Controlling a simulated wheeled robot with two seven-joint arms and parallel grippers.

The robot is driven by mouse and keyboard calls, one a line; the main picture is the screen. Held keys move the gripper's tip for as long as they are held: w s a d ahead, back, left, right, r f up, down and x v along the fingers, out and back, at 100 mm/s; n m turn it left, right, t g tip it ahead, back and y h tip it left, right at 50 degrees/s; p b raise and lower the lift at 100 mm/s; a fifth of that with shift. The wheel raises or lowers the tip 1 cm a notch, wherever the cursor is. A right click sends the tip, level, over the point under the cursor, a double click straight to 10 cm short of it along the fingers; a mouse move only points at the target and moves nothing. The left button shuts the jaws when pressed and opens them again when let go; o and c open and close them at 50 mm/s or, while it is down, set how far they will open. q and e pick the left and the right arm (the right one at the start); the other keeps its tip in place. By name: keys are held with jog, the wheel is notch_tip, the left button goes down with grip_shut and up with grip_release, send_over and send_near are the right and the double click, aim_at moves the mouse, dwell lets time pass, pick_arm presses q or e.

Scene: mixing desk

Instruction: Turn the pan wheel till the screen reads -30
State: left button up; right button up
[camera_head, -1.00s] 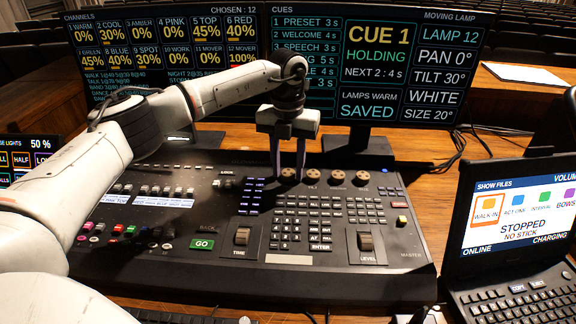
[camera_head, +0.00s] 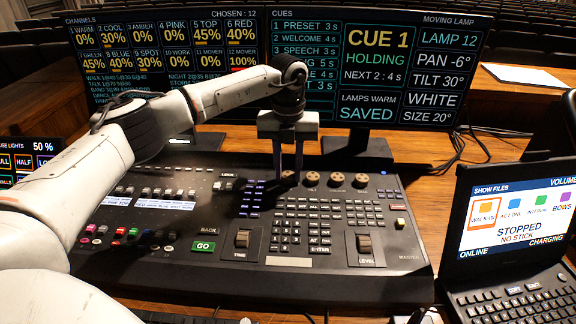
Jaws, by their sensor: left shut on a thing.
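The pan wheel (camera_head: 289,178) is the leftmost of a row of brown round knobs at the back of the mixing desk (camera_head: 215,272). The right-hand screen (camera_head: 415,68) reads PAN -6° under LAMP 12, with TILT 30°, WHITE and SIZE 20° below. My right gripper is not in view.
More brown wheels, including one beside the pan wheel (camera_head: 312,179), stand close to the right. A laptop (camera_head: 515,240) sits at the right of the desk. My left arm crosses in front of the left screen (camera_head: 165,45).

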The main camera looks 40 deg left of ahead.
aim_at(289, 175)
pick_arm(q)
jog(key=n+p, duration=0.1)
jog(key=n, duration=0.1)
jog(key=n+p, duration=0.2)
jog(key=n, duration=0.1)
jog(key=shift+r+n, duration=0.2)
jog(key=shift+n, duration=0.1)
jog(key=shift+n+p, duration=0.4)
jog(key=shift+n, duration=0.7)
jog(key=shift+w+f+n, duration=0.1)
jog(key=shift+f+n, duration=0.05)
jog(key=shift+n, duration=0.75)
jog(key=o, duration=0.8)
notch_tip(289, 175, up, 10)
jog(key=b, duration=0.1)
jog(key=shift+r, duration=0.2)
